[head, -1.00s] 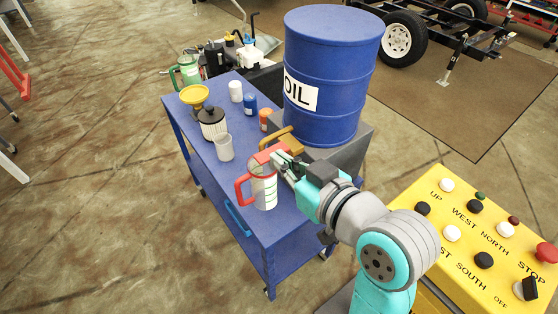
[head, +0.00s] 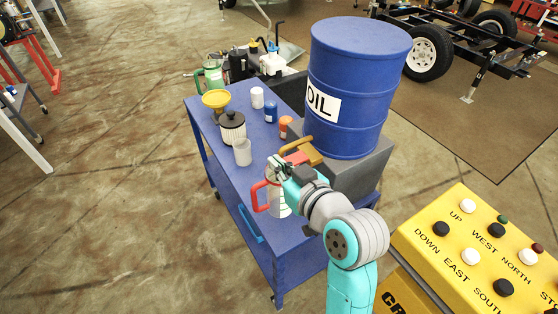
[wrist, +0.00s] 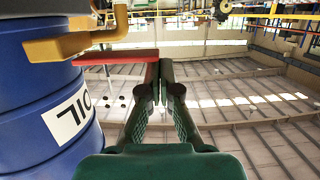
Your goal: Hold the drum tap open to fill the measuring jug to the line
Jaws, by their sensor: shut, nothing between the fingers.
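The tap's red lever shows in the wrist view (wrist: 115,57) as a flat bar running out from the brass body (wrist: 70,45). The clear measuring jug (head: 279,203) with a red handle (head: 257,196) stands on the cart below the tap, partly hidden by my arm. Its fill level cannot be made out. My gripper (wrist: 157,68) is shut and empty, its fingertips close by the lever's free end. Whether they touch it is unclear.
The blue cart (head: 245,205) also holds a grey cup (head: 242,152), a filter (head: 232,127), a yellow funnel (head: 216,99), a green-handled jug (head: 213,75) and small bottles. A yellow control panel (head: 480,245) stands at the right. The floor left of the cart is clear.

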